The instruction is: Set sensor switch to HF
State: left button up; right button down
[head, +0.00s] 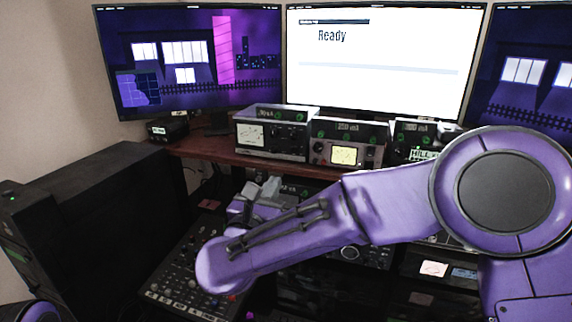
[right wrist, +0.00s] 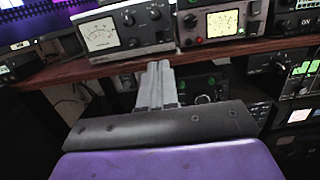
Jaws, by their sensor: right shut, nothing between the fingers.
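My right gripper (head: 264,187) is shut and empty. It points away from me, just below and in front of the wooden shelf. In the right wrist view its grey fingers (right wrist: 157,78) are together, in front of a dark panel with knobs (right wrist: 203,88) under the shelf. The fingers hide the left part of that panel. I cannot make out a sensor switch or an HF label in either view. My left gripper is not in view.
Meter boxes stand on the shelf (head: 215,151): a left one (head: 270,136), a middle one (head: 347,143) and others to the right. A mixing console (head: 190,265) lies below at left. A black case (head: 95,215) stands far left. Monitors, one reading "Ready" (head: 385,55), stand behind.

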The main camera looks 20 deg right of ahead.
aim_at(295, 149)
jog(key=p+x, duration=0.5)
jog(key=x, duration=0.7)
jog(key=shift+w+d+r+p, duration=0.15)
jog(key=shift+w+d+p, duration=0.05)
jog(key=shift+w+p, duration=0.1)
jog(key=shift+w+d, duration=0.3)
jog(key=shift+w, duration=0.1)
